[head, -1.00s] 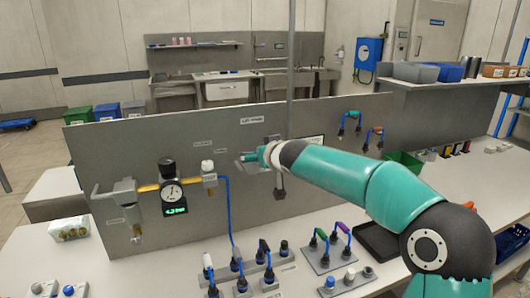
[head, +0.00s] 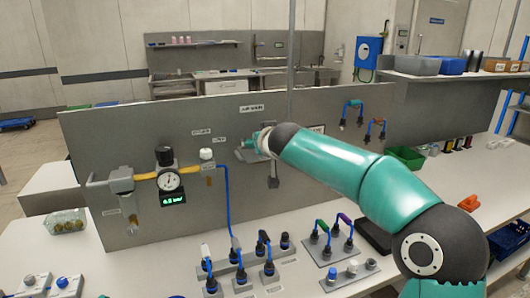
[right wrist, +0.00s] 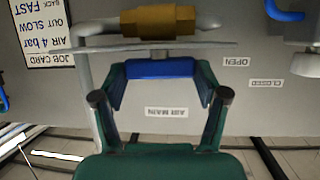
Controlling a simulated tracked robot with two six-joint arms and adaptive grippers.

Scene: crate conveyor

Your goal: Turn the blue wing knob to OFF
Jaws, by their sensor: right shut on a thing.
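My right gripper (head: 252,143) is at the upright grey panel (head: 100,160), under the AIR MAIN label (head: 251,108). In the right wrist view, which is upside down, my right gripper (right wrist: 158,88) has its two fingers on either side of a blue handle (right wrist: 160,68) and is shut on it. The handle sits in front of a brass valve body (right wrist: 158,22). OPEN and CLOSED labels (right wrist: 237,61) are beside it. In the head view the gripper and arm hide most of the handle. My left gripper is not in view.
A gauge (head: 170,182) with a green-lit display (head: 173,198) hangs on the panel to the left. Several plugs with cables stand on the bench below. A box with a blue knob (head: 66,283) is at the front left. Bare bench (head: 130,260) lies between.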

